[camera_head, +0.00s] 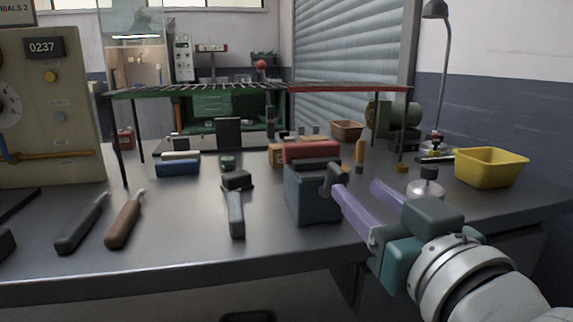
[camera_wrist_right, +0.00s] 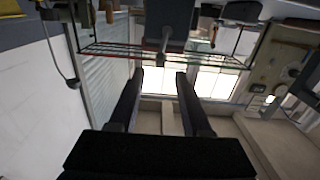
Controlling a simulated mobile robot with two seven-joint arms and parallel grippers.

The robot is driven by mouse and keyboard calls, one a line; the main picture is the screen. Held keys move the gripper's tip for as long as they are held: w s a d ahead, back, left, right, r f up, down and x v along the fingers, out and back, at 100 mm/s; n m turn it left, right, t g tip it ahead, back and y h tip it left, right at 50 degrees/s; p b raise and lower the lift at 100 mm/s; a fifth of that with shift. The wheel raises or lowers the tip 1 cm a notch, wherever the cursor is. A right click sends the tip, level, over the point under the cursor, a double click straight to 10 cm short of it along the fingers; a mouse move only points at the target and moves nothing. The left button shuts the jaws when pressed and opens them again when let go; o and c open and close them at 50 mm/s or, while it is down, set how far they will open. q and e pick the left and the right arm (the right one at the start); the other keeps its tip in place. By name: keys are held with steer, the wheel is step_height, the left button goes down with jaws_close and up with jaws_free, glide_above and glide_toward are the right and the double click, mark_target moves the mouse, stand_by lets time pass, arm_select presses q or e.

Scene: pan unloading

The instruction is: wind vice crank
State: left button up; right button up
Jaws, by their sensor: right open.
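The vice (camera_head: 313,192) is a blue-grey block with a red upper part, standing near the front edge of the bench. Its grey crank (camera_head: 328,175) sticks out on the side facing my right arm. My right gripper (camera_head: 354,186), with two purple fingers, is open beside the crank and points at the vice. In the right wrist view, the vice (camera_wrist_right: 171,14) is at the top, and the crank's grey rod (camera_wrist_right: 164,40) points toward the gap between my open fingers (camera_wrist_right: 160,72). I cannot tell whether they touch. My left gripper is out of view.
A yellow bin (camera_head: 489,168) and a lamp (camera_head: 441,70) stand at the right. A hammer-like tool (camera_head: 235,208) lies left of the vice, with two handled tools (camera_head: 124,222) farther left. A wire rack (camera_head: 260,88) spans above the bench. Bare bench lies before the vice.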

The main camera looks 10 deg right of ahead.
mark_target(332, 167)
steer(key=w+b, duration=0.1)
steer(key=w, duration=0.8)
steer(key=shift+a, duration=0.2)
jaws_close()
